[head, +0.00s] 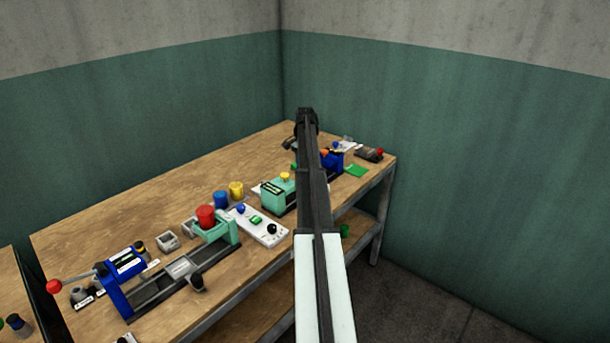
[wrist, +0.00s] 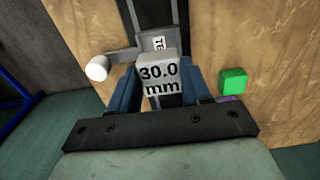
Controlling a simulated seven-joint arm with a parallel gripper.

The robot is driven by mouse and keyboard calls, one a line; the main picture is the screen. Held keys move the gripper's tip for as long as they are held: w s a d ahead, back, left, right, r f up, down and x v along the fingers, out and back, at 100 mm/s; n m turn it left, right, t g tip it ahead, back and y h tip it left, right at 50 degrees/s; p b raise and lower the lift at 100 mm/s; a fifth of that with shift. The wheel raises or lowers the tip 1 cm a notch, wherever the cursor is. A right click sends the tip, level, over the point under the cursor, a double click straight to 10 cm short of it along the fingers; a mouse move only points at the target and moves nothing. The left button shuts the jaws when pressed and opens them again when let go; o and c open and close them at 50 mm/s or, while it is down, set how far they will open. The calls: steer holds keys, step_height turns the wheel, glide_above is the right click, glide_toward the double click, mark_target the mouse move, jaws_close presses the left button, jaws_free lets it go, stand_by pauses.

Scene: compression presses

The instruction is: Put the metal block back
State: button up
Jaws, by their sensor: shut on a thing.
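The metal block (wrist: 157,75), grey with "30.0 mm" printed on its face, is between the fingers of my gripper (wrist: 158,82) in the wrist view. The two bluish fingers press against its left and right sides, and the gripper is shut on it. Behind the block is a dark rail (wrist: 160,12) with a partly hidden white label. I cannot tell whether the block touches anything behind it. In the head view my arm reaches over the bench, and its links hide the gripper and the block.
A grey lever with a white ball (wrist: 97,68) is left of the block, and a green block (wrist: 233,82) is to its right. The back left of the bench is clear.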

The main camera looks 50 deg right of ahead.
step_height(320, 180, up, 4)
steer(key=shift+w+f, duration=0.1)
steer(key=shift+f, duration=0.05)
steer(key=shift+w+d+r, duration=0.1)
steer(key=shift+w+r, duration=0.15)
steer(key=w+d+f, duration=0.1)
steer(key=w+f, duration=0.1)
steer(key=w, duration=1)
step_height(320, 180, down, 5)
steer(key=shift+w+f, duration=0.1)
steer(key=shift+w, duration=0.05)
steer(key=shift+f, duration=2.25)
steer(key=shift+f, duration=0.1)
steer(key=o, duration=1.3)
steer(key=shift+c, duration=0.2)
step_height(320, 180, up, 12)
